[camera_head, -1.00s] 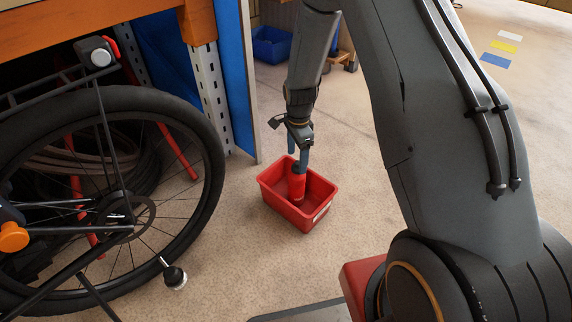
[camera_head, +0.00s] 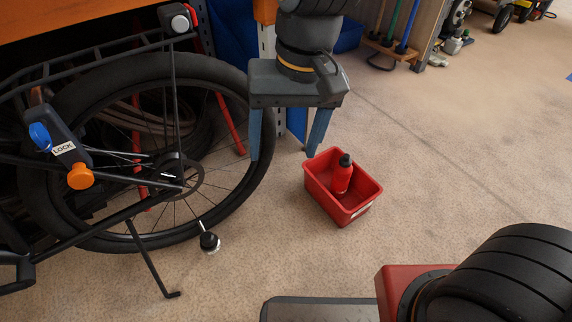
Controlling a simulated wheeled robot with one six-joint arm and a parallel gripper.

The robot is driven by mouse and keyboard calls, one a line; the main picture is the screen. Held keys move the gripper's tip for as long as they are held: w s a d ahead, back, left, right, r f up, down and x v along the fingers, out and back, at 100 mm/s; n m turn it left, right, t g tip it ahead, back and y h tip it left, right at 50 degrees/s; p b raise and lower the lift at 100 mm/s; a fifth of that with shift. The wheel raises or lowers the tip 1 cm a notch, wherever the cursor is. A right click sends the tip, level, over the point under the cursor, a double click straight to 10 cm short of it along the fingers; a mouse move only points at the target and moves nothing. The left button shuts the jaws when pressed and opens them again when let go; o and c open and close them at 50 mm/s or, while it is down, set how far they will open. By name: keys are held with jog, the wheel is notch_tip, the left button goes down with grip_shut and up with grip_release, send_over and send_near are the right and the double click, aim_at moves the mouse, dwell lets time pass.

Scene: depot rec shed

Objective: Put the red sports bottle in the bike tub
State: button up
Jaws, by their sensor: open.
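The red sports bottle (camera_head: 341,177) with a black cap stands inside the red tub (camera_head: 357,212) on the floor, leaning slightly against the tub's side. The tub is a small open red bin with a pale label on its front side. My gripper (camera_head: 287,150) is open and empty, its two blue fingers spread apart and pointing down. In the picture it is above and to the left of the tub, apart from the bottle, and looks nearer to the camera.
A bicycle wheel (camera_head: 258,190) with a rack, kickstand and lock fills the left, under an orange-edged shelf. A blue bin (camera_head: 349,36) and a rack of upright handles (camera_head: 393,48) stand at the back. The floor right of the tub is clear.

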jog(key=s+r+n, duration=0.1)
jog(key=s+n, duration=0.2)
jog(key=s, duration=0.4)
jog(key=shift+d+r, duration=0.25)
jog(key=shift+r, duration=0.05)
dwell(0.8)
jog(key=d+r+m+p, duration=0.2)
jog(key=d+r+p, duration=0.8)
jog(key=p, duration=0.7)
jog(key=d+r+m+h+p, duration=0.1)
jog(key=d+r+m+p, duration=0.2)
jog(key=d+r+p, duration=0.7)
jog(key=shift+d+r+h+p, duration=0.2)
jog(key=shift+r+h+p, duration=0.1)
jog(key=shift+r+p, duration=3.15)
jog(key=shift+f+p, duration=0.45)
jog(key=shift+f, duration=0.05)
